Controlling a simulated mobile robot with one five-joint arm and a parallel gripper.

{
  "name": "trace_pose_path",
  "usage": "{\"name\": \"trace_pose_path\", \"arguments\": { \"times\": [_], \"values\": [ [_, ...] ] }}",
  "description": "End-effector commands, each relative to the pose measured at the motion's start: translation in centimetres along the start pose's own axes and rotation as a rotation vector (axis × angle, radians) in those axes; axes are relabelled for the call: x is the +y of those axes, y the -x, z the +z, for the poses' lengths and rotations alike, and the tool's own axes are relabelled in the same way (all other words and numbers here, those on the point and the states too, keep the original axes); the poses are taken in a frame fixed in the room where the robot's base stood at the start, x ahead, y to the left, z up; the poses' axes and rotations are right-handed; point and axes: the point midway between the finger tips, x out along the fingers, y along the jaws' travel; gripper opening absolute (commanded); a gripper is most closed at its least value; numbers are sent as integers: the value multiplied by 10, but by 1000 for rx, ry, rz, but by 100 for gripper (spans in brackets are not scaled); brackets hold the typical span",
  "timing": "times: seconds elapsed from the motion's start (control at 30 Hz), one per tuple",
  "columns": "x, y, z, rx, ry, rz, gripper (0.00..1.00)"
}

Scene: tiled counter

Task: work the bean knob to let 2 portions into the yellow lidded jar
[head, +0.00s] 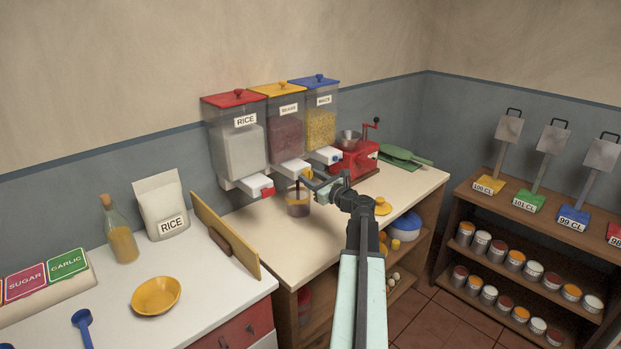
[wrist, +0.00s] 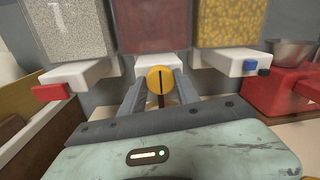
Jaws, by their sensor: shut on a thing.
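The bean dispenser (head: 287,134) has a yellow lid and stands between the rice and maize dispensers. Its yellow knob (wrist: 155,82) has a dark slot that stands upright in the wrist view. My gripper (head: 308,180) is shut on the knob, with one finger on each side of it in the wrist view (wrist: 161,86). A clear jar (head: 298,209) with dark contents stands under the bean spout, open at the top. A thin dark brown streak shows above the jar and just below the knob, like falling beans. A round yellow lid (head: 383,208) lies on the counter to the right.
The rice dispenser (head: 238,150) with a red knob is on the left, the maize dispenser (head: 321,126) with a blue knob on the right. A red grinder (head: 355,160) stands right of them. A yellow board (head: 225,236) stands upright left of the jar.

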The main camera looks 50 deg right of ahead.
Motion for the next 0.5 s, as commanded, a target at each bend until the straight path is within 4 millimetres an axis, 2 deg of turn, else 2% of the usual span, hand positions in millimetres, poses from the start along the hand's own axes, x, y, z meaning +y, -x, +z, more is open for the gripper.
{"name": "trace_pose_path", "arguments": {
  "times": [0.5],
  "values": [
    [-1, 0, 0, 3, -35, -1, 0]
  ]
}}
